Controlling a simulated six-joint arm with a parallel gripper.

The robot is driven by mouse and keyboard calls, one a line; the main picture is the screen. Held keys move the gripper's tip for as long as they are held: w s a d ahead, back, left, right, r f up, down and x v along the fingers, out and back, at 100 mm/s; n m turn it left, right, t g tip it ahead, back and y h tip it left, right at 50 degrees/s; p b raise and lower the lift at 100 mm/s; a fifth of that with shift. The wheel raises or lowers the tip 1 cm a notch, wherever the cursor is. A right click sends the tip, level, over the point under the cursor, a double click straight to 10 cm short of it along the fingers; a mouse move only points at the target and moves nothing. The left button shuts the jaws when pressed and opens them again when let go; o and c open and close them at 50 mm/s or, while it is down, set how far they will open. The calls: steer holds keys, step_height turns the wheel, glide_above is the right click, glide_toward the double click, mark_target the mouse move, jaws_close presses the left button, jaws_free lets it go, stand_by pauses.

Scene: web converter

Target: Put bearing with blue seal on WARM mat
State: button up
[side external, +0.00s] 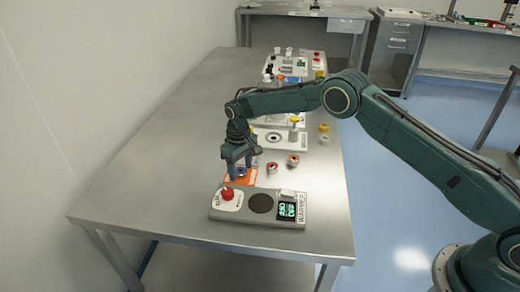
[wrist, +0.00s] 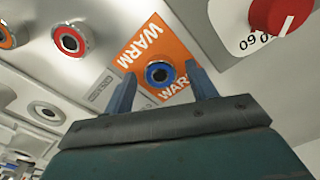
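The bearing with the blue seal (wrist: 160,74) lies on the orange WARM mat (wrist: 138,46) in the wrist view, between the printed words. The mat also shows in the side view (side external: 246,181), partly hidden under my gripper. My gripper (wrist: 162,80) is open, with one finger on each side of the bearing and a visible gap to it on both sides. In the side view my gripper (side external: 236,176) points down over the mat. Contact between the fingertips and the mat cannot be told.
A grey warmer unit (side external: 244,212) with a red knob (side external: 227,194), a dark round plate (side external: 261,203) and a lit display stands in front of the mat. Fixtures and parts stand further back. The table's left side is clear.

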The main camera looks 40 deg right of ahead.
mark_target(241, 171)
step_height(241, 171, up, 12)
steer(key=shift+r, duration=0.15)
stand_by(0.7)
stand_by(0.5)
